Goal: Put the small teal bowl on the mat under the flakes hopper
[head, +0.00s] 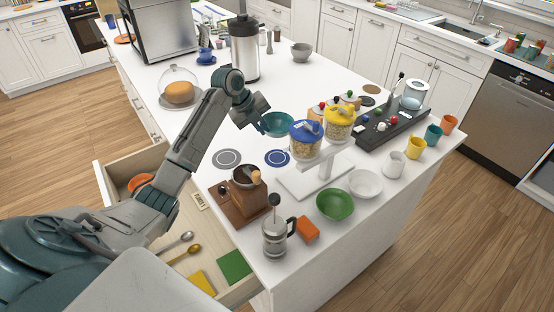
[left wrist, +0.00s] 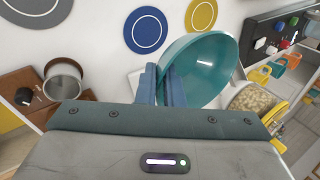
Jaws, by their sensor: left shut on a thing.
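The small teal bowl (head: 279,123) is in my left gripper (head: 262,125), above the counter behind the hoppers. In the left wrist view the gripper fingers (left wrist: 164,85) are shut on the rim of the bowl (left wrist: 208,65), which looks tilted. Two hoppers with pale contents stand on a white stand, one with a blue lid (head: 305,127) and one with a yellow lid (head: 341,111). I cannot read which holds flakes. A blue round mat (head: 277,158) lies left of the stand. A yellow round mat (left wrist: 201,13) shows in the wrist view. My right gripper is out of view.
A grey round mat (head: 227,159), a coffee grinder (head: 240,198) and a French press (head: 276,238) stand at the left front. A green bowl (head: 335,204) and a white bowl (head: 364,183) sit before the stand. An open drawer (head: 190,262) juts out left.

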